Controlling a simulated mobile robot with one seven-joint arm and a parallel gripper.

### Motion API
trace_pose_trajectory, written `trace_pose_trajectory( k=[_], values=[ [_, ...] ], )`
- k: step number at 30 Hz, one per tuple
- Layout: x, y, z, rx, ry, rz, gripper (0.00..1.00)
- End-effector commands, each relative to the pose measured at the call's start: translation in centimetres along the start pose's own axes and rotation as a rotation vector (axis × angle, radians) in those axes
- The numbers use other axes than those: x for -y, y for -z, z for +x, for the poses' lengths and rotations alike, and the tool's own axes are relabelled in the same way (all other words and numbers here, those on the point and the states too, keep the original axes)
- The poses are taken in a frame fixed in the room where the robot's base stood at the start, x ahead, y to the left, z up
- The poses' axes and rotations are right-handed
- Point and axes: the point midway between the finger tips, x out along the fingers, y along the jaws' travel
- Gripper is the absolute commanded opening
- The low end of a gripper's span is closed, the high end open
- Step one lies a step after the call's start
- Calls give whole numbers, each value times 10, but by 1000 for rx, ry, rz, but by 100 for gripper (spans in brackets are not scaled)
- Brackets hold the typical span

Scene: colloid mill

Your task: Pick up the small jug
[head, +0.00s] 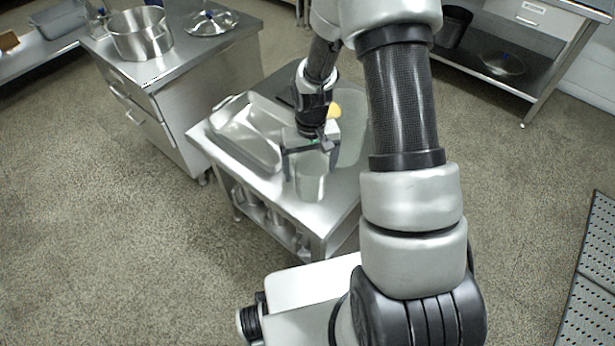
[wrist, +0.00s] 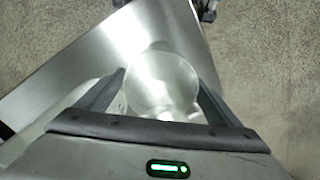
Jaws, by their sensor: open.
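The small jug (head: 311,181) is a pale, translucent vessel standing upright near the front edge of the low steel table (head: 290,201). My gripper (head: 309,166) is open and points down just above and behind the jug in the head view. In the wrist view the jug (wrist: 162,84) shows as a pale round shape between the two spread fingers of my gripper (wrist: 160,88). I cannot tell whether either finger touches it. My gripper hides part of the jug's top in the head view.
A steel tray (head: 240,141) lies on the table's left side. A steel pot (head: 141,36) and a lid (head: 211,23) are on the cabinet at upper left. Open floor surrounds the table's front.

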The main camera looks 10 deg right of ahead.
Motion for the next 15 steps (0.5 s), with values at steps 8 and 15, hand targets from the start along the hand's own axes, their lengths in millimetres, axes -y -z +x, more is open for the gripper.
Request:
trace_pose_trajectory(
  k=[8, 15],
  values=[
    [-1, 0, 30, 1, 0, -1, 87],
    [-1, 0, 30, 0, 0, 0, 70]
  ],
)
